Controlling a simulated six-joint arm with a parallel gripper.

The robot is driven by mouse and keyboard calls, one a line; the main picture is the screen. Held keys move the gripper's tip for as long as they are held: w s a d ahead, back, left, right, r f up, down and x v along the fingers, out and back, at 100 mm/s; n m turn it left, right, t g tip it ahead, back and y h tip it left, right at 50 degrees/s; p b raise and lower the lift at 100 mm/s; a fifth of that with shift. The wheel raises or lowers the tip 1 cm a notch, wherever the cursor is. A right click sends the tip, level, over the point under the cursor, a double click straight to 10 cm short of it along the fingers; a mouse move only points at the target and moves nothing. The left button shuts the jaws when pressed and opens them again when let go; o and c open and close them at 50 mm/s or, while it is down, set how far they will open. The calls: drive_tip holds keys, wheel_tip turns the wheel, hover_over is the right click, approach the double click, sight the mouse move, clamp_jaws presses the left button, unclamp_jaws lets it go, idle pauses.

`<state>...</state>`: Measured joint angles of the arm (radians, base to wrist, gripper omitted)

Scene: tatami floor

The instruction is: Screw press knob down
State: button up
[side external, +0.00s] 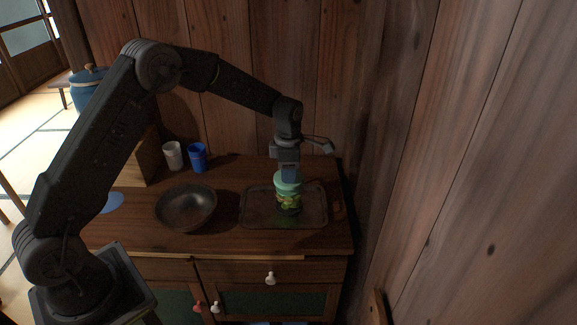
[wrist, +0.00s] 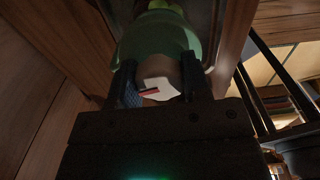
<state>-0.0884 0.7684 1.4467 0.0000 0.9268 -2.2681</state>
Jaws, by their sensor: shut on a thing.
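The press (side external: 289,195) is a jar-like thing with a pale green top and a dark, patterned body. It stands upright on a tray (side external: 256,219) on the wooden cabinet. My gripper (side external: 288,174) comes down on it from above. In the wrist view, my gripper's two fingers (wrist: 158,88) are shut on the knob (wrist: 158,69), a pale piece with a white patch and a small red and black mark. The green top (wrist: 157,31) lies just beyond the fingers. In the side view, the knob is hidden by my gripper.
A dark bowl (side external: 186,207) stands left of the tray. A white cup (side external: 172,156) and a blue cup (side external: 198,157) stand behind it. A wooden wall (side external: 385,140) rises close behind and to the right. The cabinet top in front of the tray is clear.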

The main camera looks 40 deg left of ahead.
drive_tip(key=shift+f, duration=0.2)
drive_tip(key=m, duration=0.4)
drive_tip(key=shift+s+f, duration=0.1)
drive_tip(key=m, duration=1)
drive_tip(key=shift+f+m, duration=0.1)
drive_tip(key=shift+m, duration=0.2)
drive_tip(key=m, duration=0.5)
drive_tip(key=shift+m, duration=0.3)
drive_tip(key=o, duration=0.7)
drive_tip(key=shift+r, duration=4.75)
